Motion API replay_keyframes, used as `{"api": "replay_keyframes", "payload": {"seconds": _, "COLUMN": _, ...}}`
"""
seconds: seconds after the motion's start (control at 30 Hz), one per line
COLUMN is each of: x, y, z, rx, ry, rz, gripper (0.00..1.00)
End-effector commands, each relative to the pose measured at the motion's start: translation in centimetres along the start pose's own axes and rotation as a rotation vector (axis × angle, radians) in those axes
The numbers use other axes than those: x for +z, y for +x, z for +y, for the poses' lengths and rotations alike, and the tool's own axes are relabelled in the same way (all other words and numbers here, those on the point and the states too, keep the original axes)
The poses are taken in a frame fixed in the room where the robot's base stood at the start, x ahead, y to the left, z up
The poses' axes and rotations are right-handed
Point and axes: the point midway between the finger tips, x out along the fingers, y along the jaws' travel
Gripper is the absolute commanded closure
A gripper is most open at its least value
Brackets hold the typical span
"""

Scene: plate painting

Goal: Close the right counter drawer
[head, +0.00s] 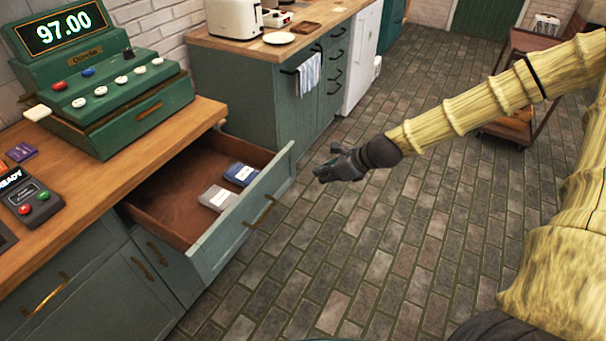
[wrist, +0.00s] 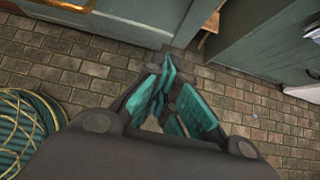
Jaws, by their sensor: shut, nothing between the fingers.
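The right counter drawer (head: 165,215) is pulled well out from under the wooden counter. Its green front (head: 240,208) has a brass handle (head: 262,211). Inside lie a blue-topped box (head: 241,174) and a pale box (head: 217,198). My gripper (head: 322,172) is shut and empty, out in front of the drawer, to the right of its front. A gap shows between them in the head view. In the wrist view my gripper's teal fingers (wrist: 174,95) point toward the floor between cabinet fronts, with a green front and brass handle (wrist: 72,5) at the upper left.
A green cash register (head: 105,90) stands on the wooden counter (head: 95,195). Beyond the drawer is another green cabinet (head: 240,95) with a hanging towel (head: 308,75). A wooden cart (head: 540,45) stands at the back right. The brick floor (head: 370,250) before the drawer is clear.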

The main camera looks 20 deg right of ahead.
Motion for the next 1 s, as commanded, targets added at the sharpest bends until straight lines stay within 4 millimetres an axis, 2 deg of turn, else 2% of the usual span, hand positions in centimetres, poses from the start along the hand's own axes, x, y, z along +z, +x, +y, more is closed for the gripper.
{"api": "replay_keyframes", "payload": {"seconds": 0.9, "x": 0.0, "y": 7.2, "z": 0.2, "rx": 0.004, "ry": -0.002, "rz": 0.001, "gripper": 1.0}}
{"api": "replay_keyframes", "payload": {"seconds": 1.0, "x": 1.2, "y": 8.0, "z": 0.2, "rx": 0.003, "ry": -0.004, "rz": 0.001, "gripper": 1.0}}
